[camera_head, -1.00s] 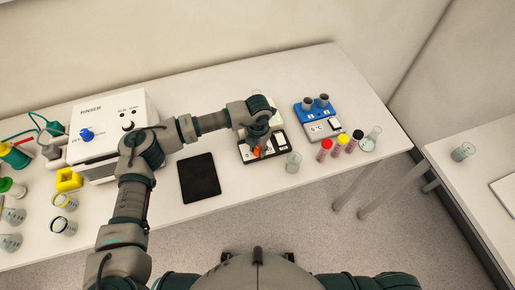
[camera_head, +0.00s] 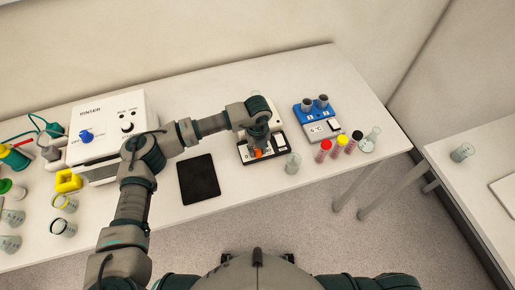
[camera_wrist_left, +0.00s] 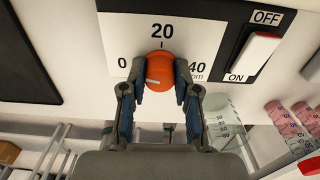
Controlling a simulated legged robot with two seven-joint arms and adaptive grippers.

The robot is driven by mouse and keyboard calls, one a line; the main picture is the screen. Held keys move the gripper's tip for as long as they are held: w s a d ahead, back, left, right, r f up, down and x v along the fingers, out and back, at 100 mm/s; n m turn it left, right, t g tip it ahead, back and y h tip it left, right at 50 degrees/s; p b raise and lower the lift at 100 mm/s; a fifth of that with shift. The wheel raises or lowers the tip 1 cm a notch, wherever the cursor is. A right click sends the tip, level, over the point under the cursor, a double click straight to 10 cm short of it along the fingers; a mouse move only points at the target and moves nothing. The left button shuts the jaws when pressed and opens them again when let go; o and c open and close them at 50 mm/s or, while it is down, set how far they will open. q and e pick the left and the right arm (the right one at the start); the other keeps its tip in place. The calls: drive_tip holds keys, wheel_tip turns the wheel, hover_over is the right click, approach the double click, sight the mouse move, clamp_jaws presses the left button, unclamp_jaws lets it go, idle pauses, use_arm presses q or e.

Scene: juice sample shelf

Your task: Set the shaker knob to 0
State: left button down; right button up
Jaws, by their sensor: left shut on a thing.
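The shaker (camera_head: 291,153) is a white device with a black-edged front panel, in the middle of the head view. Its orange knob (camera_wrist_left: 160,70) sits below the scale numbers 0, 20 and 40 in the left wrist view. The knob also shows in the head view (camera_head: 258,153). My left gripper (camera_wrist_left: 160,78) is shut on the knob, with one finger on each side of it. A short tick stands above the knob under the 20. I cannot tell clearly where the knob points. My right gripper is not in view.
The shaker's white ON/OFF switch (camera_wrist_left: 254,53) is right of the knob. A clear beaker (camera_head: 293,163) stands close by at the shaker's front right. A black pad (camera_head: 199,180) lies to the left. A blue-and-grey device (camera_head: 318,116) and several colour-capped tubes are further right.

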use_arm(q)
drive_tip(key=shift+w+r+n, duration=0.2)
drive_tip(key=shift+r+n, duration=0.05)
drive_tip(key=shift+n, duration=0.85)
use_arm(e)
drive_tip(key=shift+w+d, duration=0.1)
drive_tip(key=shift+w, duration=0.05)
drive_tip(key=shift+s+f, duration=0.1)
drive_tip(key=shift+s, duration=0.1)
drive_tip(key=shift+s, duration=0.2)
use_arm(q)
drive_tip(key=c, duration=0.9)
unclamp_jaws()
drive_tip(key=shift+o, duration=0.2)
drive_tip(key=shift+f, duration=0.2)
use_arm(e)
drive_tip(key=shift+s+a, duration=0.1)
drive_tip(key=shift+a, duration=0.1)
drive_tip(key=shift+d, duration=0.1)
use_arm(q)
drive_tip(key=shift+r, duration=0.15)
wheel_tip(320, 180, up, 12)
drive_tip(key=shift+f, duration=0.2)
